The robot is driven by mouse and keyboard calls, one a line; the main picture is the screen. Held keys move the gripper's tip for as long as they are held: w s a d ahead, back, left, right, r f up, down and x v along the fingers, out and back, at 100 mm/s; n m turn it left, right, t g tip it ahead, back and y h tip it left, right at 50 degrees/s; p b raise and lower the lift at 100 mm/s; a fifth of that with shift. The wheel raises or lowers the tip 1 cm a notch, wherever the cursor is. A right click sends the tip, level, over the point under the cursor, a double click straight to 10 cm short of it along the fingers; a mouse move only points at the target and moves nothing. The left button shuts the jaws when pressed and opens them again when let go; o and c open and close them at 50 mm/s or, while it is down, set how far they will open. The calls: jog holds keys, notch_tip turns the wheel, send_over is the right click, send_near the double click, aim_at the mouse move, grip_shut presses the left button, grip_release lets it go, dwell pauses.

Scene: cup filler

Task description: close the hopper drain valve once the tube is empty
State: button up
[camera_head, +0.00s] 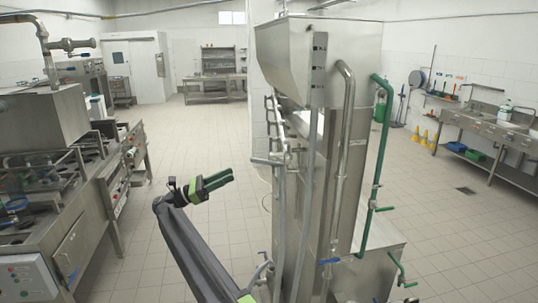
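The steel hopper (285,60) is the large tapered box at the top of the tall machine in the middle. A blue valve handle (330,261) sits low at the front of the machine, near the bottom of a steel pipe (345,150). A green valve handle (384,209) is on the green pipe (377,165) at the right, and another green handle (410,284) is lower down. I cannot tell which is the drain valve, or whether any tube is empty. My gripper (232,175), with green fingers, is left of the machine, apart from all handles. Its finger gap is unclear.
A steel filling line (75,200) with a control box (35,275) stands at the left. A sink counter (490,125) runs along the right wall, near yellow cones (425,137). Open tiled floor (200,130) lies between the left line and the machine.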

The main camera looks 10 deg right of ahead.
aim_at(269, 160)
jog(key=p+x, duration=0.5)
jog(key=x, duration=1)
jog(key=shift+d+r+p, duration=0.1)
jog(key=shift+d+p, duration=0.1)
jog(key=shift+p, duration=0.15)
jog(key=shift+d+r, duration=0.1)
jog(key=shift+d, duration=0.45)
grip_shut()
